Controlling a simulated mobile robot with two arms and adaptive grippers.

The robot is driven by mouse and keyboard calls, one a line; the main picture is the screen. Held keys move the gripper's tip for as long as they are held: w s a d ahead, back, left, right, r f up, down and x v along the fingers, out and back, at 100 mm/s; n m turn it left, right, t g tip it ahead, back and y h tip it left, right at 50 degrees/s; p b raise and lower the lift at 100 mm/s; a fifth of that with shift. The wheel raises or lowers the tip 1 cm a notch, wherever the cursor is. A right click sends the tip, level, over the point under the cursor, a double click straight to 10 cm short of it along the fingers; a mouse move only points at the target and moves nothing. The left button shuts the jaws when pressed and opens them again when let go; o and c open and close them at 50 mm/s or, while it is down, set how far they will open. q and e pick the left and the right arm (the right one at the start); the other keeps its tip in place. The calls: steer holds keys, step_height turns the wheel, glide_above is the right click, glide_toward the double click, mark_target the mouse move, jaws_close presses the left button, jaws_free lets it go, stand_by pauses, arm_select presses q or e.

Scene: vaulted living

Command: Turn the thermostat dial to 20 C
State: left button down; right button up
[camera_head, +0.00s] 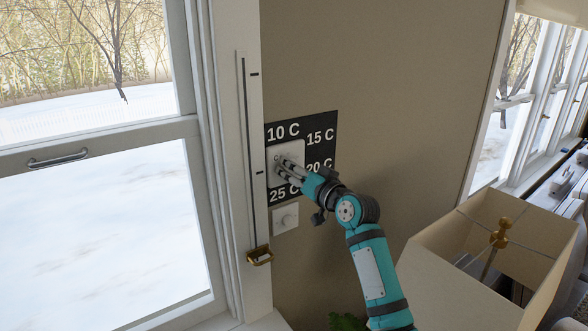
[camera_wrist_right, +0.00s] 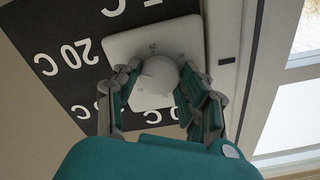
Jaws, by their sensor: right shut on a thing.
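The thermostat is a white square plate (camera_head: 298,149) on a black label panel (camera_head: 325,123) on the wall, marked 10 C, 15 C, 20 C and 25 C. Its round white dial (camera_wrist_right: 158,72) shows in the right wrist view, where the panel's labels appear upside down. My right gripper (camera_head: 283,165) reaches in from the lower right and is shut on the dial, with a finger on either side. In the head view the fingers hide most of the dial and part of the 20 C and 25 C labels. I cannot tell where the dial points. My left gripper is not in view.
A vertical slider strip with a brass handle (camera_head: 260,256) runs beside the window frame to the left. A lampshade (camera_head: 460,265) stands at the lower right, close to my right arm.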

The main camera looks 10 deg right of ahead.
stand_by(0.4)
steer(key=o, duration=1.2)
steer(key=v, duration=1.2)
steer(key=shift+f, duration=0.1)
